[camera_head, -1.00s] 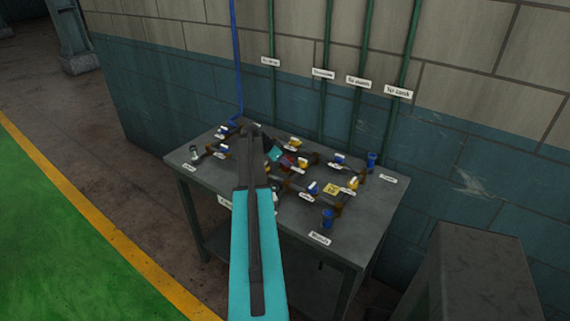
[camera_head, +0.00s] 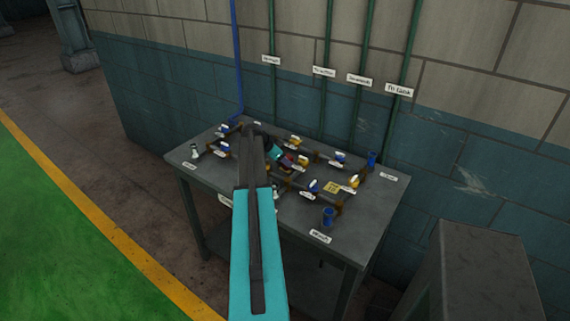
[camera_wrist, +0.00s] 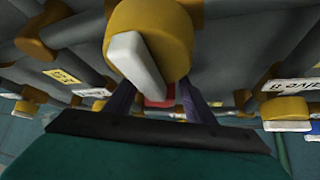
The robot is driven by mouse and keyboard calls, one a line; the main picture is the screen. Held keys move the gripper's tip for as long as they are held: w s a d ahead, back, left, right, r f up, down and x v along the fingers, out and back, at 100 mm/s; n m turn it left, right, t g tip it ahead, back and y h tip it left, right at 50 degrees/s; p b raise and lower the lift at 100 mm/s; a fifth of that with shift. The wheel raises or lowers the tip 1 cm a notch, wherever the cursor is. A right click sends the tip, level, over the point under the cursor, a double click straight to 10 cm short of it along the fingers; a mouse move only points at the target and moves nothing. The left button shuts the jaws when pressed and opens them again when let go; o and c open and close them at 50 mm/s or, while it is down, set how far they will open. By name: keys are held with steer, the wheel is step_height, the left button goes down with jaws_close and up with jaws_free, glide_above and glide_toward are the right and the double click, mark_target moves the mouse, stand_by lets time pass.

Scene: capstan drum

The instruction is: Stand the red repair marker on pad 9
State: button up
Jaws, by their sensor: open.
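A red thing, perhaps the repair marker, shows in the wrist view (camera_wrist: 160,98) beyond a yellow valve body (camera_wrist: 150,40) with a white lever, which hides much of it. My gripper (camera_wrist: 160,103) is open, its two dark fingers apart on either side of the red patch. I cannot tell whether they touch it. In the head view, my gripper (camera_head: 286,160) is low over the middle of the pipework, largely hidden by my arm, with a small red patch beside it. Pad 9 cannot be made out; no pad number is readable.
Green pipes (camera_head: 325,110) run up the wall behind. A grey block (camera_head: 480,270) stands at the right.

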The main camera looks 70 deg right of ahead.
steer(key=shift+r, duration=0.2)
steer(key=shift+w+a+r, duration=0.2)
steer(key=b+v, duration=0.3)
steer(key=v, duration=0.8)
steer(key=shift+r, duration=0.1)
stand_by(0.3)
